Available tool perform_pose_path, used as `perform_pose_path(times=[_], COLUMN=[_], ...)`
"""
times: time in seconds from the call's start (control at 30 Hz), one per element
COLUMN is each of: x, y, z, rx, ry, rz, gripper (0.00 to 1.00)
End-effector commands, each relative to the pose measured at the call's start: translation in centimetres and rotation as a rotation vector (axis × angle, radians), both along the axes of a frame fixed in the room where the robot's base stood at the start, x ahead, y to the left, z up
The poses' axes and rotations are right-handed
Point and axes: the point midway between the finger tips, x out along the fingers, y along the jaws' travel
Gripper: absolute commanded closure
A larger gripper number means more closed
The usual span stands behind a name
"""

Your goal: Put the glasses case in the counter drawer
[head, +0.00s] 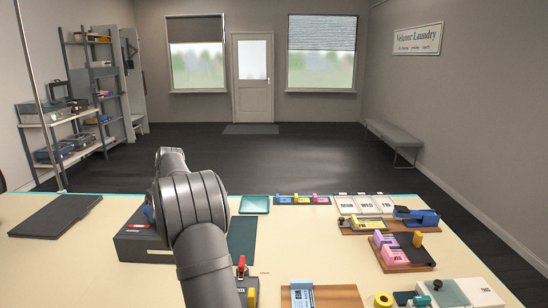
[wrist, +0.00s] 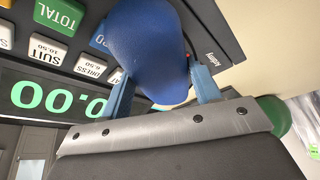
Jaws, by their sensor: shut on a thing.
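A smooth, rounded blue case (wrist: 146,42), which looks like the glasses case, shows in the wrist view. My gripper (wrist: 160,80) has its two blue fingers on either side of the case and is shut on it. The case is held close over the keys of a dark cash register (wrist: 92,58); I cannot tell whether they touch. In the head view my arm hides the gripper and most of what it holds. The counter drawer cannot be made out in either view.
In the head view the register (head: 135,245) stands beside my arm on the cream counter (head: 60,270). A dark flat pad (head: 56,215) lies at left. The front left is clear.

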Motion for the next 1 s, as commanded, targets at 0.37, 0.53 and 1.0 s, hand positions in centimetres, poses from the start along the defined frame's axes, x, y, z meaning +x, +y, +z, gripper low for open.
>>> perform_pose_path(times=[0.37, 0.53, 1.0], x=[1.8, 2.0, 1.2], y=[-4.2, -4.5, -2.7], z=[0.2, 0.2, 0.2], rx=[-0.001, 0.0, 0.001], ry=[-0.001, 0.0, -0.001], rz=[-0.097, -0.104, -0.064], gripper=[0.67, 0.67, 0.67])
